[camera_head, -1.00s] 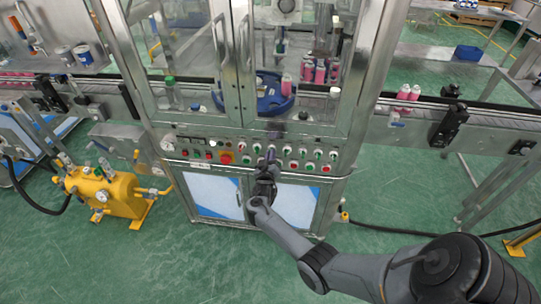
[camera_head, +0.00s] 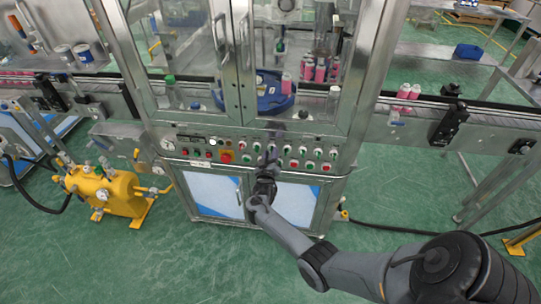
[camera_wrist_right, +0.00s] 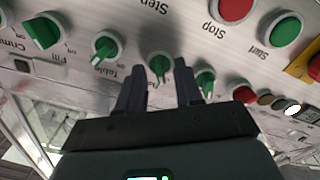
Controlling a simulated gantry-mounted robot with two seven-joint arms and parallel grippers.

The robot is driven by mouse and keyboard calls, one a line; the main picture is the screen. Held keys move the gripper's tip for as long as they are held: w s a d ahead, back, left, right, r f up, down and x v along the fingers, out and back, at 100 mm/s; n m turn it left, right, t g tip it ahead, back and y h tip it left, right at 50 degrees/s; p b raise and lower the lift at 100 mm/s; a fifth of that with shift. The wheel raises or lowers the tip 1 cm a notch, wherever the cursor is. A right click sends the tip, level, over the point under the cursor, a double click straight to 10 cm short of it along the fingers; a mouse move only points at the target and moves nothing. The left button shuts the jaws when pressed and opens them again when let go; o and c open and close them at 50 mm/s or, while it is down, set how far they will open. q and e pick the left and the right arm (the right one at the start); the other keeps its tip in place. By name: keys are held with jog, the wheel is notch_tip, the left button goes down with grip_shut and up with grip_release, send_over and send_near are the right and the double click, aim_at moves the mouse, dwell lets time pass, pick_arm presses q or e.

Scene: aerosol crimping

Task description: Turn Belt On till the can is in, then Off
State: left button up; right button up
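A control panel (camera_head: 205,146) with rows of green, red and white knobs and buttons runs across the front of the machine. My right gripper (camera_head: 270,158) is in front of its middle. In the right wrist view my right gripper (camera_wrist_right: 160,68) is open, its two fingers on either side of a green knob (camera_wrist_right: 160,64). I cannot tell whether they touch it; its label is hidden. A knob marked Table (camera_wrist_right: 106,46) is to its left. Pink cans (camera_head: 286,84) stand inside the machine, by a blue rotary part (camera_head: 270,100). My left gripper is out of view.
Glass doors with metal handles (camera_head: 244,45) rise above the panel. A conveyor (camera_head: 490,118) runs out to the right, with pink cans (camera_head: 403,92) on it. A yellow pump unit (camera_head: 115,190) stands on the floor at left. The green floor in front is mostly clear.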

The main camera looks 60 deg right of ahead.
jog(key=p+v, duration=0.2)
jog(key=v, duration=0.9)
jog(key=shift+d, duration=0.1)
